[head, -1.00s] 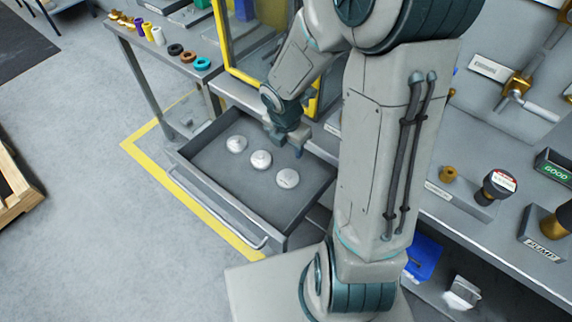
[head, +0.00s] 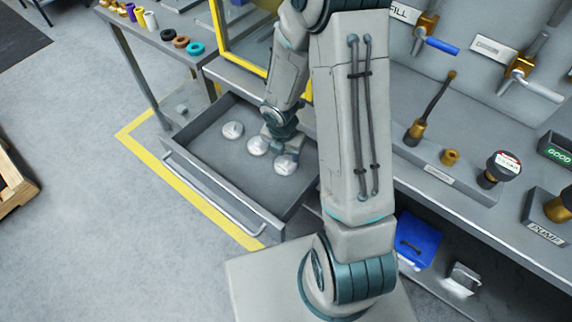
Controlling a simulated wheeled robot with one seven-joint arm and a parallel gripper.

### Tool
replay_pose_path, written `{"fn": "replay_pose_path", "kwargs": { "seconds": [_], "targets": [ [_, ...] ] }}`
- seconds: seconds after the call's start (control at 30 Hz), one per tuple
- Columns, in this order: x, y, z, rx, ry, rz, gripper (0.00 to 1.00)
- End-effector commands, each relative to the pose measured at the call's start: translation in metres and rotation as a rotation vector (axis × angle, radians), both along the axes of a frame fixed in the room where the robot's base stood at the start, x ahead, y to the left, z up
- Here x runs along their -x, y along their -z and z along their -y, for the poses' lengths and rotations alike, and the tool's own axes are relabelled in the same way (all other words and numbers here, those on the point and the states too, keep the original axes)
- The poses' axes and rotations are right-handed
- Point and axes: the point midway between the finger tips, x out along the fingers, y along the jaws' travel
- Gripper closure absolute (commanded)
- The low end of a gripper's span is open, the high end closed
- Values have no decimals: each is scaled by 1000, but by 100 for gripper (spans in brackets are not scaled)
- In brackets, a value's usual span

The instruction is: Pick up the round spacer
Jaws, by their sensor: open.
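Three round, pale silver pieces lie in a row in the open grey drawer (head: 215,185): a left one (head: 232,130), a middle one (head: 257,146) and a right one (head: 285,165). Which of them is the round spacer I cannot tell, as their shapes and markings are too small to make out. My gripper (head: 283,152) is open and points down into the drawer, low beside the middle and right pieces. Its fingers partly cover the area by the right piece. Whether they touch a piece I cannot tell.
The drawer's walls and front handle (head: 213,200) surround the pieces. Several coloured rings and spools stand on the side bench (head: 165,55) at upper left. A bench with valve parts, including a brass fitting (head: 450,157), is at the right. The drawer's front left floor is bare.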

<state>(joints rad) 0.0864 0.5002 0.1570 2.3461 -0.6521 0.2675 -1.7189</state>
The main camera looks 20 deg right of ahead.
Motion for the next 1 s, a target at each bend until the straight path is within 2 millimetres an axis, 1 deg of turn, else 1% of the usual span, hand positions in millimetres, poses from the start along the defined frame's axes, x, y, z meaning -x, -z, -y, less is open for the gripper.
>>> {"fn": "replay_pose_path", "kwargs": {
  "seconds": [0.03,0.23,0.33,0.53,0.57,0.6,0.67,0.7,0.73,1.0],
  "targets": [
    [2,10,-1,1,-5,-4,55],
    [1,32,0,1,-1,-4,55],
    [0,36,0,0,-1,-1,55],
    [0,36,1,0,0,0,55],
    [0,36,1,0,0,0,58],
    [0,36,1,0,0,0,69],
    [0,36,1,0,0,0,86],
    [0,36,1,0,0,0,97],
    [0,36,1,0,0,0,100],
    [0,35,0,0,0,0,100]
  ]
}}
